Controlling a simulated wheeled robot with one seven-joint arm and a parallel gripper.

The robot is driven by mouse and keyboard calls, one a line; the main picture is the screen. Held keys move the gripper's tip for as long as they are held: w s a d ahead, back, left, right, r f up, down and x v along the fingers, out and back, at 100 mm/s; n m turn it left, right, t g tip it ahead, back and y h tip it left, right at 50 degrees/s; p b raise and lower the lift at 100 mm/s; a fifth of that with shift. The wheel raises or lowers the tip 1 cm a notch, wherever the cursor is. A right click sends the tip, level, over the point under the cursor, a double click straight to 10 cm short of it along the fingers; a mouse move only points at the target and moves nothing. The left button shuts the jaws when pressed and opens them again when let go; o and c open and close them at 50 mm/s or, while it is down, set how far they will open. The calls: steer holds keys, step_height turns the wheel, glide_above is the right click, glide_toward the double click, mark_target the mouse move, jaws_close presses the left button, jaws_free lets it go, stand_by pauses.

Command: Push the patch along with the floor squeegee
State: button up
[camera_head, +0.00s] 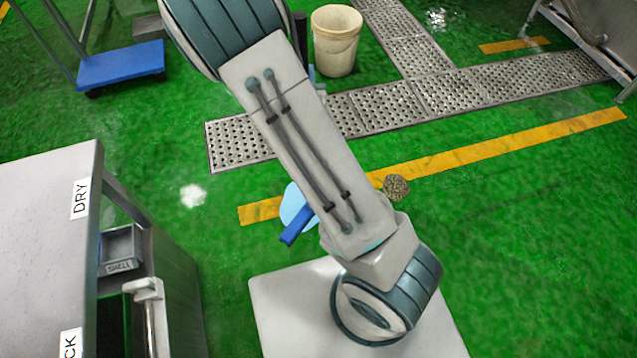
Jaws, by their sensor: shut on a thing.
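A pale blue round patch (294,203) lies on the green floor, just left of my arm and over the left end of the yellow line. My arm link hides its right side. A blue bar (296,229), which looks like part of the floor squeegee, overlaps the patch's lower edge in the picture. Its right end runs behind my arm. I cannot tell whether it touches the floor. My gripper does not show, and its hold on the squeegee handle cannot be seen. A small dark and blue piece shows behind my arm higher up; I cannot tell what it is.
A brown speckled round thing (396,187) lies right of my arm by the yellow line (480,152). Perforated metal grating (240,141) crosses behind, with a cream bucket (336,45) near it. A grey bench (45,200) stands left, a blue cart (120,65) upper left. Floor at right is open.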

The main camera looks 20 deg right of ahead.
step_height(320, 180, up, 12)
steer(key=p, duration=1)
steer(key=shift+a+f+p, duration=0.15)
steer(key=shift+f+p, duration=0.1)
steer(key=shift+p, duration=0.05)
steer(key=shift+f, duration=0.1)
steer(key=f+m+h+b, duration=0.1)
steer(key=f+b, duration=0.2)
steer(key=s+f+m+g+h+b, duration=0.1)
steer(key=f+h+b, duration=0.1)
steer(key=f+b, duration=0.1)
steer(key=f+m+g+h+b, duration=0.1)
steer(key=f+b, duration=0.2)
steer(key=b, duration=0.1)
steer(key=shift+s+d+m+h, duration=0.15)
steer(key=shift+d+m+h, duration=0.15)
steer(key=shift+h, duration=0.1)
steer(key=s+f+m+g+h+b, duration=0.2)
steer(key=f+b, duration=0.5)
steer(key=f, duration=0.2)
steer(key=s+f+m+g+h+b, duration=0.2)
steer(key=s+f+g+h+b, duration=0.1)
steer(key=f+b, duration=0.5)
steer(key=shift+a+f+b, duration=0.3)
steer(key=shift+a+f, duration=0.1)
steer(key=shift+f, duration=0.3)
steer(key=shift+f+b, duration=0.75)
steer(key=shift+f, duration=0.25)
